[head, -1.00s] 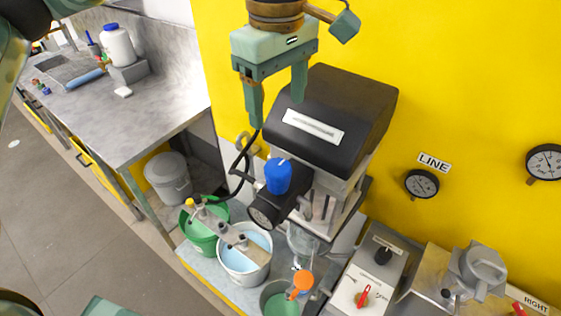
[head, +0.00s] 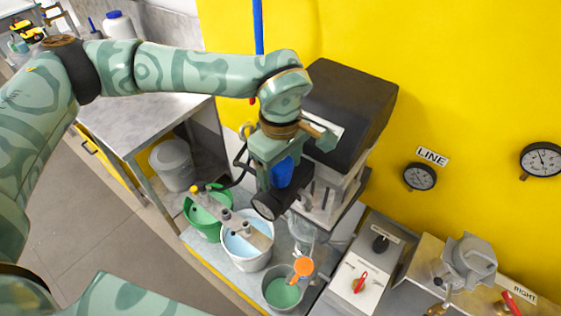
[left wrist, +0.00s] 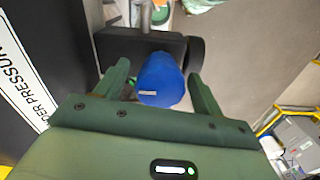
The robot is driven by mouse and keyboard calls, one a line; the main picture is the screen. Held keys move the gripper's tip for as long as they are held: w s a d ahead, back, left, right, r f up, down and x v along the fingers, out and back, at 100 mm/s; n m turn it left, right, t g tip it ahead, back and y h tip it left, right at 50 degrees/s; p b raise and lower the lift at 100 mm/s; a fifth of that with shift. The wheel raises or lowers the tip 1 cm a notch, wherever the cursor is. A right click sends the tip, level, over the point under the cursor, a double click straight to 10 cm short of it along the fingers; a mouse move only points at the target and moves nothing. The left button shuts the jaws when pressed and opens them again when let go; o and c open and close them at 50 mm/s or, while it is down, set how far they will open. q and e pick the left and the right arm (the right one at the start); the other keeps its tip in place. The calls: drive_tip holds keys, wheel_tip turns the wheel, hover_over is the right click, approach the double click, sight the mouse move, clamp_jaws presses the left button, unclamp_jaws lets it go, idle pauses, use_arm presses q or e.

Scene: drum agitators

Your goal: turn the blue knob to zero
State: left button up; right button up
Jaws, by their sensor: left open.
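A small white mark shows on the knob near the palm side. The left gripper is open. My right gripper is not in view.
A green bucket (head: 204,232) and a white bucket (head: 238,262) stand below the unit. A control box with a red knob (head: 359,284) stands to the right. The yellow wall (head: 460,80) behind carries a LINE gauge (head: 420,177). A grey workbench (head: 125,125) is at left.

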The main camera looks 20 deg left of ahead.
use_arm(q)
drive_tip(key=c, duration=1)
